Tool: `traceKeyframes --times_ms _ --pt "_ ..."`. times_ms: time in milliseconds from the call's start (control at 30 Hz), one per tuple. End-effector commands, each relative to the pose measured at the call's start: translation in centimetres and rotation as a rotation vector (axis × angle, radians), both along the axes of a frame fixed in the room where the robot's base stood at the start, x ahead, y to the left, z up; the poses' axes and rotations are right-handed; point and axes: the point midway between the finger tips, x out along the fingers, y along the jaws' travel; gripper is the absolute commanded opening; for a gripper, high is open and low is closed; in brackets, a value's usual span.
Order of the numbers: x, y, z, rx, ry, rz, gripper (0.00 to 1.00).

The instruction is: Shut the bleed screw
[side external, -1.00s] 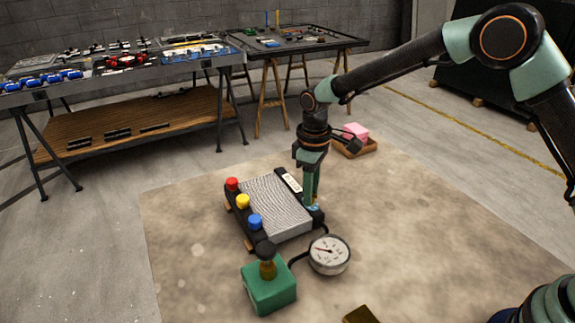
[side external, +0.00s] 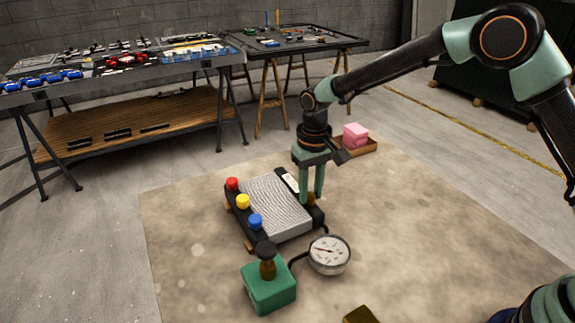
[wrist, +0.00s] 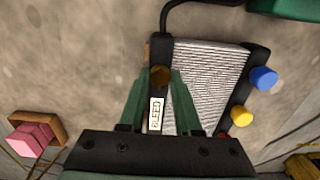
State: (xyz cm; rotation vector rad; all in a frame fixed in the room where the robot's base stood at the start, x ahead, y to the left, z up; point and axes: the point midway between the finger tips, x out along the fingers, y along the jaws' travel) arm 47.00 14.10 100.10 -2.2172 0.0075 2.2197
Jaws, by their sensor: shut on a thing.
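A radiator core (side external: 272,205) with silver fins and black end tanks lies on the mat. Its white label reads BLEED (wrist: 156,113) in the wrist view. The brass bleed screw (wrist: 160,75) is on the black tank just past the label. My gripper (side external: 311,197) points down at that tank, its two green fingers on either side of the screw. In the wrist view my gripper (wrist: 160,79) is shut on the screw's head. The screw's lower part is hidden.
Red (side external: 232,184), yellow (side external: 243,201) and blue (side external: 255,222) caps line the opposite tank. A green pump block (side external: 269,290) and a round gauge (side external: 330,256) stand in front. A pink block (side external: 355,136) sits in a wooden tray (side external: 360,150) behind.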

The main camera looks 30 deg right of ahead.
Motion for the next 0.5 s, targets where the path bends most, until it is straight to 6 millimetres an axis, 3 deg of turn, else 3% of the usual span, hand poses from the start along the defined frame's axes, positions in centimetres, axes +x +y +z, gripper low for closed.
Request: traceKeyframes --times_ms 433,467,500 --pt "0.15 0.07 0.25 0.002 -0.006 -0.009 0.0" --pt "0.16 0.07 0.24 0.002 -0.006 -0.009 0.44" --pt "0.15 0.06 0.23 0.002 -0.005 -0.009 0.59"
